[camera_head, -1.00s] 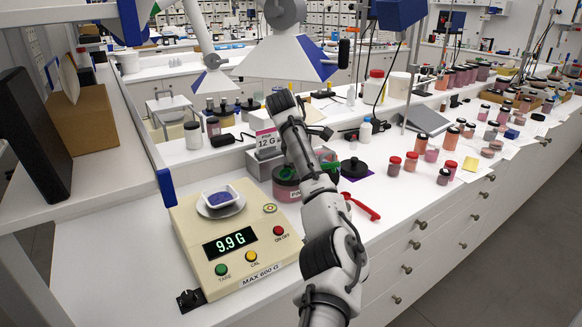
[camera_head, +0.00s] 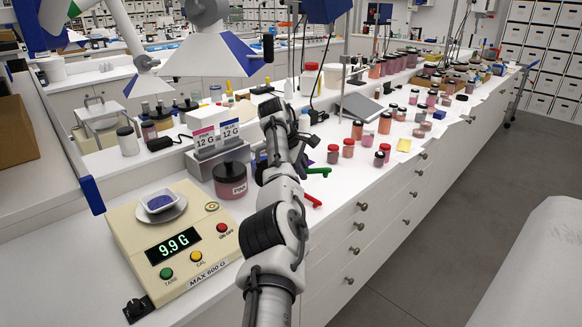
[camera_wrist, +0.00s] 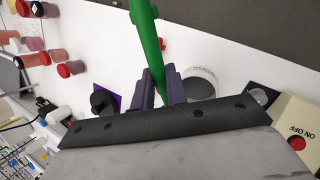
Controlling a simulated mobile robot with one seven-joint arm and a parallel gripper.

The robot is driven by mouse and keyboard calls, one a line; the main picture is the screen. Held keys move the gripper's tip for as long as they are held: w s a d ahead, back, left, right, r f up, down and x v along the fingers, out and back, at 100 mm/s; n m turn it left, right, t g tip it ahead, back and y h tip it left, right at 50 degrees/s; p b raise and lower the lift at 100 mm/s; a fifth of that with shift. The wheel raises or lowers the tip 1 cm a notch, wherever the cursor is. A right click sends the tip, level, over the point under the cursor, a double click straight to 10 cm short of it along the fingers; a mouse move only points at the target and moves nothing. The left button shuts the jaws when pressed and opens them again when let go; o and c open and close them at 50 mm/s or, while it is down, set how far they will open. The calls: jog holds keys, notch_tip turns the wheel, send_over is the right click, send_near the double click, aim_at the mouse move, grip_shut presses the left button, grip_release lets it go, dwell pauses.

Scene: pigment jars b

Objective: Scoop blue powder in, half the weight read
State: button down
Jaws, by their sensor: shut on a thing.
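My gripper (camera_wrist: 165,88) is shut on the green scoop (camera_wrist: 147,40); its green end also shows beside my arm in the head view (camera_head: 318,171). The scale (camera_head: 190,255) reads 9.9 G. On its pan (camera_head: 166,212) sits a small white dish holding blue powder (camera_head: 160,202). A black-lidded jar marked pink (camera_head: 230,187) stands behind the scale, left of my arm. A pink and a blue sign, both 12 G (camera_head: 217,136), stand behind it. In the wrist view a round container (camera_wrist: 200,83) is right of the fingers; its contents are unclear. My arm hides the blue jar, if present.
A red scoop (camera_head: 312,201) lies right of my arm. A black knobbed lid (camera_wrist: 103,101) lies by a purple patch. Several red-lidded jars (camera_head: 348,148) stand to the right, near a yellow note (camera_head: 403,145). The front right counter is mostly clear.

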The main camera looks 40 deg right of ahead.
jog(key=shift+w+d+f, duration=0.15)
jog(key=shift+f, duration=0.15)
jog(key=shift+s+r, duration=0.15)
jog(key=shift+s, duration=0.05)
jog(key=shift+f+b, duration=0.25)
jog(key=shift+b, duration=0.1)
jog(key=shift+f+b, duration=0.2)
jog(key=shift+b, duration=0.35)
jog(key=f+b, duration=0.1)
jog(key=b, duration=0.4)
jog(key=f+h+b, duration=0.1)
jog(key=f+b, duration=0.1)
jog(key=b, duration=0.3)
jog(key=shift+a+f+t, duration=0.2)
jog(key=shift+f+t, duration=0.05)
jog(key=shift+t, duration=0.05)
jog(key=b, duration=0.3)
jog(key=h+b, duration=0.1)
jog(key=b, duration=0.2)
jog(key=shift+s+a+t, duration=0.2)
jog(key=shift+a+t, duration=0.05)
jog(key=shift+t, duration=0.15)
jog(key=h+b, duration=0.1)
jog(key=b, duration=0.3)
jog(key=a+m+t+h+b, duration=0.1)
jog(key=h+b, duration=0.1)
jog(key=b, duration=0.2)
jog(key=shift+s+f, duration=0.1)
jog(key=shift+s, duration=0.2)
